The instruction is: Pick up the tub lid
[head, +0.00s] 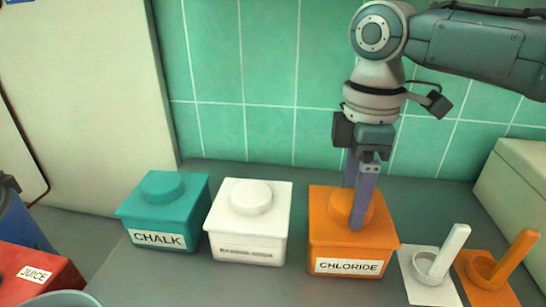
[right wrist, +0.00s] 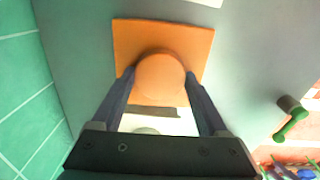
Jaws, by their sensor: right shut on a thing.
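The orange tub (head: 348,266), labelled CHLORIDE, stands on the grey counter with its square orange lid (head: 325,205) on top. My right gripper (head: 360,218) reaches down from above, with its fingers on either side of the lid's round knob. In the right wrist view, the two fingertips (right wrist: 160,78) press the knob's sides, and the lid (right wrist: 130,40) spreads flat around it. The lid appears to rest on the tub; no gap shows. A white tub (head: 248,245) and a teal tub (head: 160,238) labelled CHALK stand to the left, lids on. My left gripper is not in view.
A pale box (head: 515,185) is at the far right. A red JUICE box (head: 38,278) is at lower left. The green tiled wall (head: 275,90) rises behind.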

